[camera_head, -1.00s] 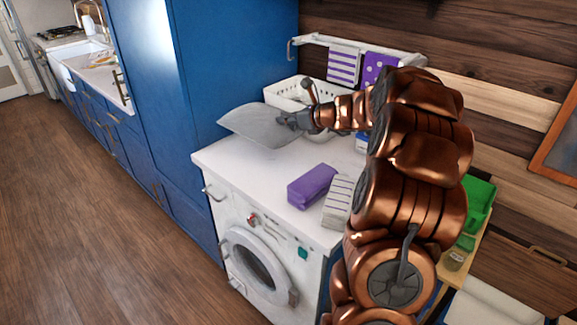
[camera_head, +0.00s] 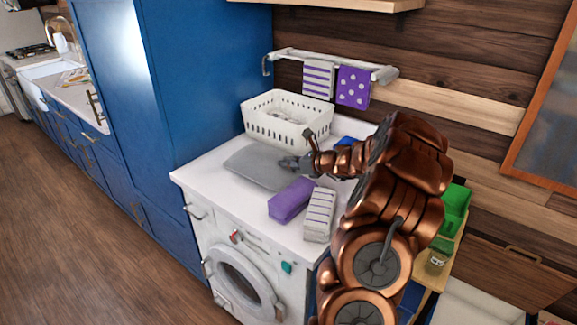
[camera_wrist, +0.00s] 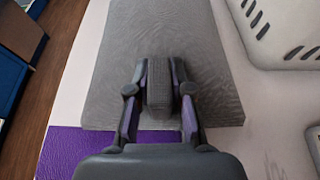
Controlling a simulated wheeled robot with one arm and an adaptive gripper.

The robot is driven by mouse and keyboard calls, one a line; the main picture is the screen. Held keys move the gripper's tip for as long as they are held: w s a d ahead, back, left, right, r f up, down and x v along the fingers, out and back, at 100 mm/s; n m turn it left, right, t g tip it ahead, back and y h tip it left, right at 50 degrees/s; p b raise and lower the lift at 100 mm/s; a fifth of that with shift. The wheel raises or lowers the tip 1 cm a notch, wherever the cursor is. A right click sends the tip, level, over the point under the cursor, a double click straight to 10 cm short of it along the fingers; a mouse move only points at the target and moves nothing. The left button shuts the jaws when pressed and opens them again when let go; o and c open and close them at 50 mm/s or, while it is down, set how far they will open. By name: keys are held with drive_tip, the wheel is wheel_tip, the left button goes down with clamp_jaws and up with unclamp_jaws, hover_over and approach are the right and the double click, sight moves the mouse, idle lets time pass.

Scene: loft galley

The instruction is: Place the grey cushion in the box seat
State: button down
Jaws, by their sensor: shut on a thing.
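The grey cushion (camera_head: 262,166) is flat and pale grey, over the white top above the washing machine. In the head view my gripper (camera_head: 296,163) is at its right edge. In the wrist view my gripper (camera_wrist: 159,88) is shut on the near edge of the cushion (camera_wrist: 165,30), with a fold of it pinched between the fingers. Whether the cushion touches the top cannot be told. The box seat cannot be made out for sure; a white surface (camera_head: 480,305) shows at the lower right, partly cut off.
A white basket (camera_head: 285,125) stands behind the cushion. A purple folded cloth (camera_head: 291,201) and a striped cloth (camera_head: 319,214) lie in front. A towel rail (camera_head: 330,65) is on the wall. A green bin (camera_head: 455,208) stands at right. The wooden floor (camera_head: 90,240) at left is clear.

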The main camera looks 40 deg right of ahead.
drive_tip(key=shift+f, duration=0.9)
drive_tip(key=c, duration=1.1)
unclamp_jaws()
drive_tip(key=shift+o, duration=0.2)
drive_tip(key=shift+s, duration=0.15)
drive_tip(key=b+v, duration=0.3)
drive_tip(key=v, duration=0.9)
